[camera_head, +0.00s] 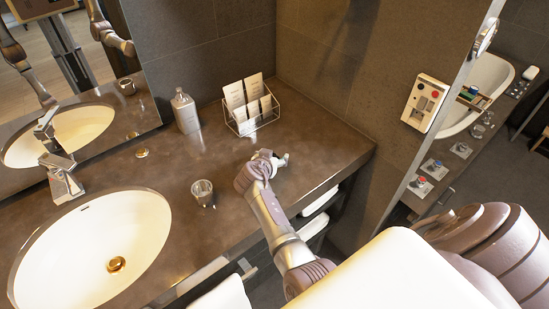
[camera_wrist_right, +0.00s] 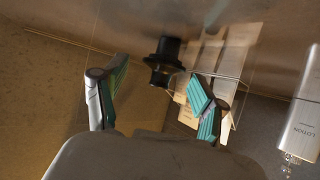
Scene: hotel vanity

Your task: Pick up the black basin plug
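The black basin plug (camera_wrist_right: 163,60) shows in the right wrist view, dark with a wide collar and a narrower end. It lies ahead of the gap between the two fingers of my right gripper (camera_wrist_right: 158,100), which are spread apart with teal pads. I see no finger touching it. In the head view my right gripper (camera_head: 277,160) is low over the counter, right of the wire rack's front. I cannot make out the plug there; the gripper seems to hide it. My left gripper is not directly in view.
The wire rack (camera_head: 252,120) with cards stands behind the gripper, beside a lotion bottle (camera_head: 185,112). A glass (camera_head: 203,192) stands on the counter (camera_head: 165,178) to the left. The white basin (camera_head: 60,250) with a gold drain is further left. A wall rises behind and right.

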